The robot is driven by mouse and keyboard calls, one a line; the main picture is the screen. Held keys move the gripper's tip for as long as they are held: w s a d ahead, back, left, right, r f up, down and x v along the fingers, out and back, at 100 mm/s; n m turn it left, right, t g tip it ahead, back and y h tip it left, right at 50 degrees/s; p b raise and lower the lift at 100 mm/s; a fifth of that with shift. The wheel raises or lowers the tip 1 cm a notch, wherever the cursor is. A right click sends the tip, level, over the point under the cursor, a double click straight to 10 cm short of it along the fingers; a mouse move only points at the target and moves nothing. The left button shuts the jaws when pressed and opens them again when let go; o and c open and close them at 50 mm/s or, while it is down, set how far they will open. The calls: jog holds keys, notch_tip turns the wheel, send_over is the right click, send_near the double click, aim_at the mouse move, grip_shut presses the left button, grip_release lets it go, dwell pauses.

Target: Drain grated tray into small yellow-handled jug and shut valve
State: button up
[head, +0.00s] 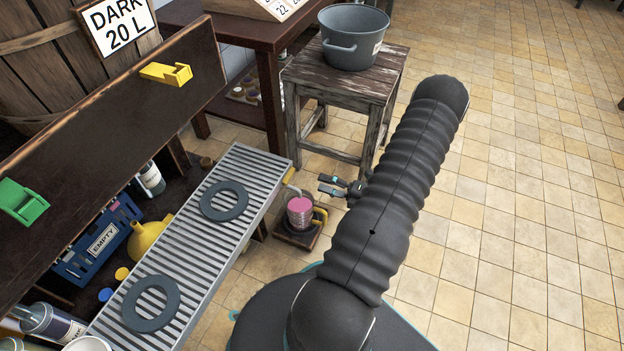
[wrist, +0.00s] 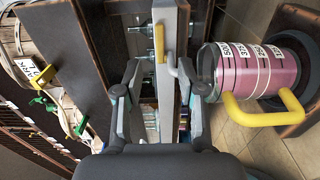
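The grated tray (head: 232,172) is a long grey slatted rack at left centre in the head view. At its far end is a valve with a yellow lever (wrist: 159,44) and a short grey spout (wrist: 172,68). The small jug (head: 301,213) with a yellow handle stands upright on a low dark stand below that end. It holds pink liquid, high among its white marks in the wrist view (wrist: 258,70). I cannot tell whether liquid is flowing. My gripper (head: 324,184) is open and empty beside the tray's end, its fingers apart, with the lever ahead between them in the wrist view (wrist: 160,78).
Two grey rings (head: 150,321) lie on the tray. A wooden stool (head: 350,85) with a grey pot (head: 353,45) stands behind. A dark shelf board with yellow (head: 166,74) and green (head: 22,202) clips is at left. Tiled floor at right is clear.

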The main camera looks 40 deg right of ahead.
jog(key=shift+v, duration=1.1)
